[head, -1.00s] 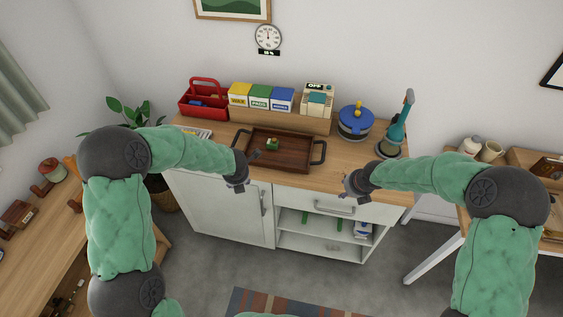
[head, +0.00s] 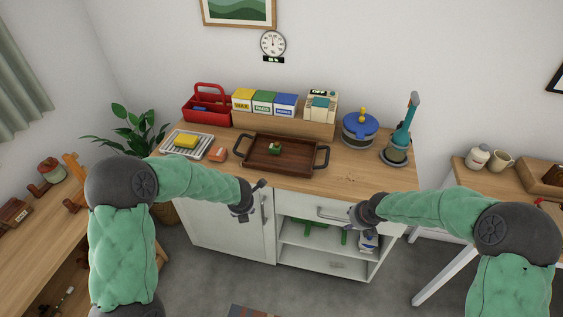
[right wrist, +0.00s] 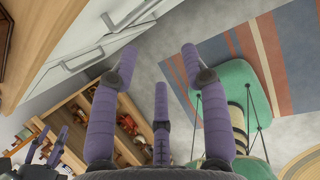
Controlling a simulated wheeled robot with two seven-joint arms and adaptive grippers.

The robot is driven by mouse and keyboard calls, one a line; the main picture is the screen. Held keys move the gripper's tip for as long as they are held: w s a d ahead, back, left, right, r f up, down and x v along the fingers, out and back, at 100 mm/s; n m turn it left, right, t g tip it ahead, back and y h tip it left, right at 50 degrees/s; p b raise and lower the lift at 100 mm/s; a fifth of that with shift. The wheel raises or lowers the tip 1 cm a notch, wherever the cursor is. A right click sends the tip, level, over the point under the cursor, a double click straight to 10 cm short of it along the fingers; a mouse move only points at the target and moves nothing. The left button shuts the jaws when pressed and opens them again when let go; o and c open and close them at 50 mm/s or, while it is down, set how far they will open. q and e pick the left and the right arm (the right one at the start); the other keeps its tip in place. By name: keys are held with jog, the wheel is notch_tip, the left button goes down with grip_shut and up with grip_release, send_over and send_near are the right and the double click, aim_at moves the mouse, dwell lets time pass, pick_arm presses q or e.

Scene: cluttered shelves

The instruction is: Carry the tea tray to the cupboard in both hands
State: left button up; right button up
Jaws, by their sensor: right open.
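The tea tray (head: 302,158) is a dark brown wooden tray with a black handle at each end. It rests on the wooden top of the white cupboard (head: 225,230), and a small green item (head: 274,149) lies in it. My left gripper (head: 257,200) is in front of the cupboard, below and left of the tray in the head view, its fingers apart and empty. My right gripper (head: 352,214) is in front of the drawer, below and right of the tray. The right wrist view shows its purple fingers (right wrist: 160,60) spread with nothing between them. Neither gripper touches the tray.
A rack with a yellow sponge (head: 186,141) and an orange item (head: 217,154) sit left of the tray. A blue-lidded pot (head: 360,129) and a teal tool (head: 401,135) stand to its right. Boxes (head: 264,103) line a raised shelf behind. Side tables flank the cupboard.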

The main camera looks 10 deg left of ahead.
jog(key=v, duration=1.2)
jog(key=shift+r, duration=0.25)
jog(key=s+a+f+m+g+y, duration=0.1)
jog(key=s+a+f+m, duration=0.25)
jog(key=f+m, duration=0.5)
jog(key=s+a+f+m+g+y, duration=0.1)
jog(key=s+a+f+m+g, duration=0.1)
jog(key=s+f+m, duration=0.5)
pick_arm(q)
jog(key=s+d+f+m+g+h, duration=0.1)
jog(key=s+d+f+m, duration=0.3)
jog(key=s+m, duration=0.5)
jog(key=s+d+f+m+g+h, duration=0.2)
jog(key=s+d+f+m, duration=0.1)
jog(key=s+f+m, duration=0.5)
jog(key=s+d+f+m+g+h, duration=0.1)
jog(key=s+d+f+m, duration=0.3)
jog(key=s+m, duration=0.7)
jog(key=shift+s+d+f+m+h, duration=0.35)
jog(key=shift+f+m+h, duration=0.45)
jog(key=shift+f+m, duration=0.8)
pick_arm(e)
jog(key=s+a+f+m+g, duration=0.1)
jog(key=s+a+f+m, duration=0.1)
jog(key=s+f+m, duration=1.1)
jog(key=shift+a+f+m, duration=0.3)
jog(key=shift+f+m, duration=0.4)
jog(key=shift+m, duration=3.35)
pick_arm(q)
jog(key=shift+r+m, duration=0.3)
